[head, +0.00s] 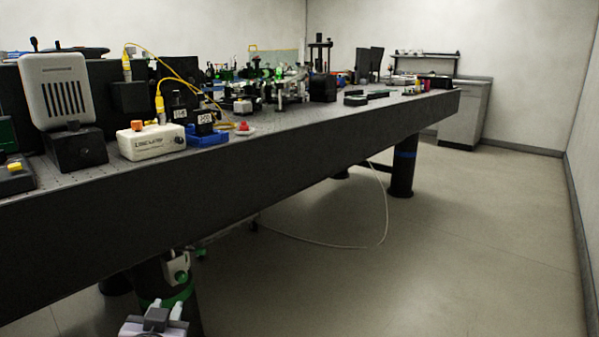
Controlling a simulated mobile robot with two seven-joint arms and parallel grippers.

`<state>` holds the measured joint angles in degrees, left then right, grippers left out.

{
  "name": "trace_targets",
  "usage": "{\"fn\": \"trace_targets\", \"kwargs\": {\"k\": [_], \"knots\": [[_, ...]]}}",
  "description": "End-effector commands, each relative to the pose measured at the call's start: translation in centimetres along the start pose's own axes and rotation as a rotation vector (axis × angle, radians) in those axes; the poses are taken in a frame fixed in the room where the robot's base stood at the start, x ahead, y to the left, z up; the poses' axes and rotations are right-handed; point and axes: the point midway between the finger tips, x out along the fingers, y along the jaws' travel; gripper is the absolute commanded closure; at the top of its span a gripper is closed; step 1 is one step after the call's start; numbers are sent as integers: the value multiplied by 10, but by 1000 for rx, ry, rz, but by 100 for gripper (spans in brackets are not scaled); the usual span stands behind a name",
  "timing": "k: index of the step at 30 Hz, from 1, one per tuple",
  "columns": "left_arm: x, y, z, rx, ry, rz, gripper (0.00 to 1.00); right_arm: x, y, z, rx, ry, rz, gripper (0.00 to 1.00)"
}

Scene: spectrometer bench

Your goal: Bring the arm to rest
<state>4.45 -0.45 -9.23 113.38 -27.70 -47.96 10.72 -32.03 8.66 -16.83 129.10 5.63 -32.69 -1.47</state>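My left gripper (165,306) is at the bottom edge of the head view, left of centre. Its two light fingers stand apart with a gap between their tips, and I see nothing held there. It is low, below the bench top and in front of a dark bench leg. Most of the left arm is out of the frame. My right gripper and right arm are not in view.
A long black optical bench (250,180) runs from near left to far right. A white box (150,144), a blue tray (208,138) and a grey slotted device (60,95) stand near its edge. A white cable (340,246) hangs beneath. The floor (470,240) at right is clear.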

Motion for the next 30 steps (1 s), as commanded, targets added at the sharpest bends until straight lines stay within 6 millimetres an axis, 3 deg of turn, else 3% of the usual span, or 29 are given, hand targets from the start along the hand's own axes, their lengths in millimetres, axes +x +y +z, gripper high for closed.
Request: {"fn": "trace_targets", "kwargs": {"k": [1,6,12,17,19,30], "knots": [[-13,13,22,7,-19,62,72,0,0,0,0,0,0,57],[-63,53,76,-11,-61,263,72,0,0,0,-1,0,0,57],[-128,87,118,-74,-109,460,72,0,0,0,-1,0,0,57],[-178,106,137,-147,-148,583,72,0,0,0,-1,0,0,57],[-182,98,119,-147,-150,576,72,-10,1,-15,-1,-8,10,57],[-196,65,81,-123,-206,517,72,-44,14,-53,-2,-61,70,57]]}}
